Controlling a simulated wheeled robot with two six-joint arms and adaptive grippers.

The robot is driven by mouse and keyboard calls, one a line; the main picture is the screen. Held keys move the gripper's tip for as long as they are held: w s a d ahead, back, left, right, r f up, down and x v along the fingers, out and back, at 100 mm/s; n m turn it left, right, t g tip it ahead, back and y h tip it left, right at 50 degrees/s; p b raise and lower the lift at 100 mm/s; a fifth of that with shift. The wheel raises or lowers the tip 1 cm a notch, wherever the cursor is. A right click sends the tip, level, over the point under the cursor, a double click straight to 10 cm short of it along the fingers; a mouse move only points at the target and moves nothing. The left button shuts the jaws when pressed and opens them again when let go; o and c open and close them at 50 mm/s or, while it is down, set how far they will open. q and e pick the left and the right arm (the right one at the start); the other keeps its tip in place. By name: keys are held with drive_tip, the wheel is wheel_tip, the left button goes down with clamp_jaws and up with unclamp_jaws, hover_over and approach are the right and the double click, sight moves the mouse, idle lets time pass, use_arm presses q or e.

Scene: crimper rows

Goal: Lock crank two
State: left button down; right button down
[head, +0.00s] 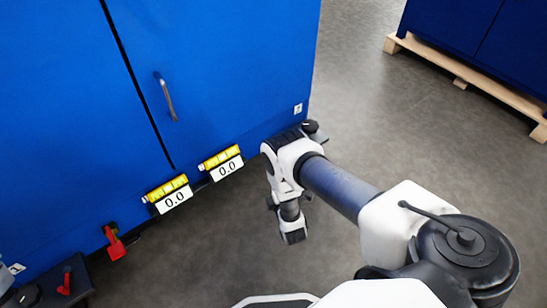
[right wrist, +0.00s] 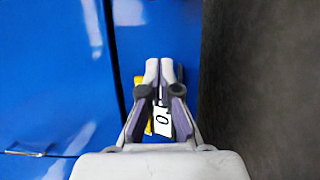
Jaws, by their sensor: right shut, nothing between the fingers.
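My right gripper (right wrist: 159,72) shows in the right wrist view with its two fingers together and nothing between them. In the head view my right arm reaches in from the lower right, and its end hangs in front of the cabinet's right part; the fingertips are hard to make out there. A red lever (head: 115,246) hangs low on the cabinet front at the left, and a second red lever (head: 65,282) stands on a dark unit at the lower left. Both are well left of my right gripper. I cannot tell which is crank two. My left gripper is not in view.
A blue cabinet (head: 60,120) with a metal handle (head: 166,97) fills the left. Grey floor is free at right. Another blue cabinet stands on a pallet (head: 470,75).

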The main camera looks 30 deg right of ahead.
drive_tip(key=w+d+b, duration=0.6)
drive_tip(key=w, duration=0.1)
drive_tip(key=shift+w, duration=0.15)
idle(0.3)
drive_tip(key=shift+d, duration=0.1)
